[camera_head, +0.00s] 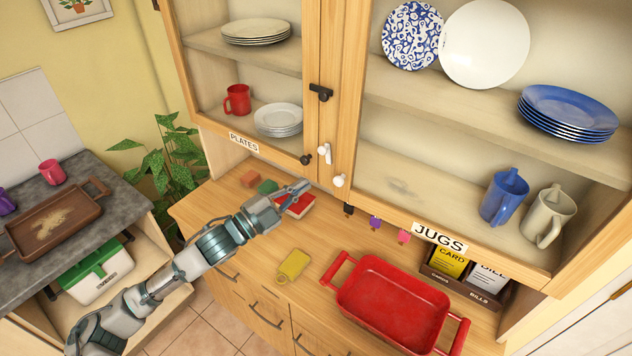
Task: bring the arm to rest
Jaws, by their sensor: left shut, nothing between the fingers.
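My left gripper (296,189) is shut and empty. Its arm comes in from the lower left and reaches over the wooden counter. The fingertips are in front of the cabinet's lower edge, above a small red box-like thing (297,206) that they partly cover. I cannot tell whether they touch it. My right gripper is not in view.
A red tray (345,301) and a yellow tag-like thing (293,265) lie on the counter (240,232). The cabinet above holds plates (484,44) and jugs (504,196). A brown tray (18,232) sits on the grey worktop at left.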

